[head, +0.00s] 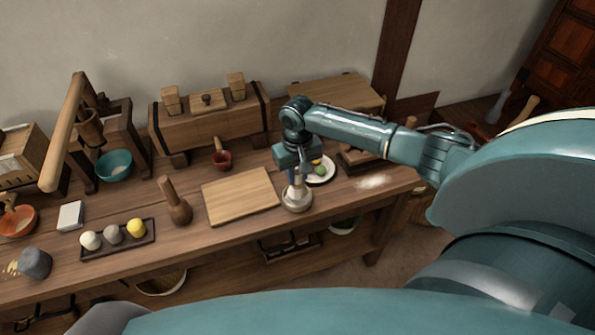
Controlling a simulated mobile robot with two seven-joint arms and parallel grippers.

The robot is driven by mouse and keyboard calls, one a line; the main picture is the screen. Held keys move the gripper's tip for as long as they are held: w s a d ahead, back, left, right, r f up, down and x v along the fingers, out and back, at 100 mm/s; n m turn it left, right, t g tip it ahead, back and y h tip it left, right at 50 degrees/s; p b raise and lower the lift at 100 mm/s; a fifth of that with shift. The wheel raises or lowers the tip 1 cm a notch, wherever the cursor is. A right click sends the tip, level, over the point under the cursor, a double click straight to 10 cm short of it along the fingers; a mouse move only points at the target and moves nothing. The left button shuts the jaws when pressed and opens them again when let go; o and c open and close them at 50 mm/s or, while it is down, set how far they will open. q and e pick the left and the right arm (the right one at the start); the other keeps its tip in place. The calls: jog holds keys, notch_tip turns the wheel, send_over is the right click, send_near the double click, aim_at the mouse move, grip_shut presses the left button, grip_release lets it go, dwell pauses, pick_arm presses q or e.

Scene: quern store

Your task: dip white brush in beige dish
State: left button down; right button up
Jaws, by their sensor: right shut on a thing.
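My right gripper (296,178) reaches in from the right and points down at the right part of the workbench. It is shut on the white brush (298,186), of which only a pale part shows below the jaws. The beige dish (297,204) stands on the bench directly under the gripper. The brush's lower end is over or inside the dish; I cannot tell whether it touches the bottom. My left gripper is not in view.
A white plate (325,170) with colored items is close behind the gripper. A wooden board (240,196) lies left of the dish. A pestle-like tool (179,210), a dark tray (92,250) with three balls and a teal bowl (114,165) stand farther left.

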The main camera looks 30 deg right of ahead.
jog(key=shift+r+p, duration=1.5)
jog(key=shift+r, duration=0.5)
